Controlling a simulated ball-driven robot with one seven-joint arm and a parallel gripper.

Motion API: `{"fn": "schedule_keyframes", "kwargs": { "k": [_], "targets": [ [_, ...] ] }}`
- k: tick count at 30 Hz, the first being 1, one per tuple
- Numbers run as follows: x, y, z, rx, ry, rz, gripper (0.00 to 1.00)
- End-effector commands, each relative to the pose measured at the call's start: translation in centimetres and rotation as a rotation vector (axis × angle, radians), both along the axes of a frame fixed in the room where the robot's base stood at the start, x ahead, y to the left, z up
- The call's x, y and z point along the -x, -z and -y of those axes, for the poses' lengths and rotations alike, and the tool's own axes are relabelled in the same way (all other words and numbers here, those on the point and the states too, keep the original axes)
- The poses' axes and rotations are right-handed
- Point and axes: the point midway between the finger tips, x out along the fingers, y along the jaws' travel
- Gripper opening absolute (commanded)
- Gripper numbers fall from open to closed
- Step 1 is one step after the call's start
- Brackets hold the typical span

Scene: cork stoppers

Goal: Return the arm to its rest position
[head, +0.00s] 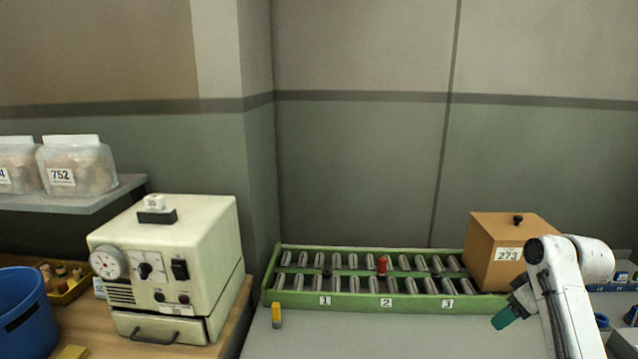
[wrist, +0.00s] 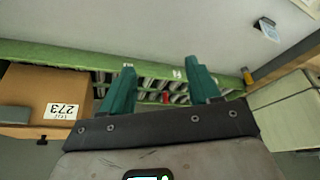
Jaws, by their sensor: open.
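My arm (head: 568,300) is white and folded at the right edge of the head view. My gripper (head: 503,319) has teal fingertips and points left and down, above the grey table in front of the box marked 273. In the wrist view my gripper (wrist: 160,88) shows two teal fingers spread well apart with nothing between them. Beyond them lie the green roller tray and a red piece, apart from the fingers.
A green roller tray (head: 290,299) numbered 1 to 3 holds a red piece (head: 382,265). A brown box (head: 492,250) stands at its right end. A cream machine (head: 180,265) stands left. A yellow-grey piece (head: 277,315) stands before the tray. The table's middle (head: 380,335) is clear.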

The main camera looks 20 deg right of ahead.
Motion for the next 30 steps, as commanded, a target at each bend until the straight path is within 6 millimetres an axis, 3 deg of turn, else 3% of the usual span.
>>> {"fn": "schedule_keyframes", "kwargs": {
  "k": [11,17,20,26,30],
  "targets": [
    [-0.5,4.9,-5.6,-0.037,-0.006,-0.014,0.61],
    [0.0,9.3,-10.9,-0.067,-0.005,-0.033,0.61],
    [1.0,12.2,-14.5,-0.085,-0.003,-0.051,0.61],
    [5.9,19.4,-23.4,-0.113,0.019,-0.117,0.61],
    [11.1,23.3,-28.1,-0.106,0.042,-0.172,0.61]
  ]
}}
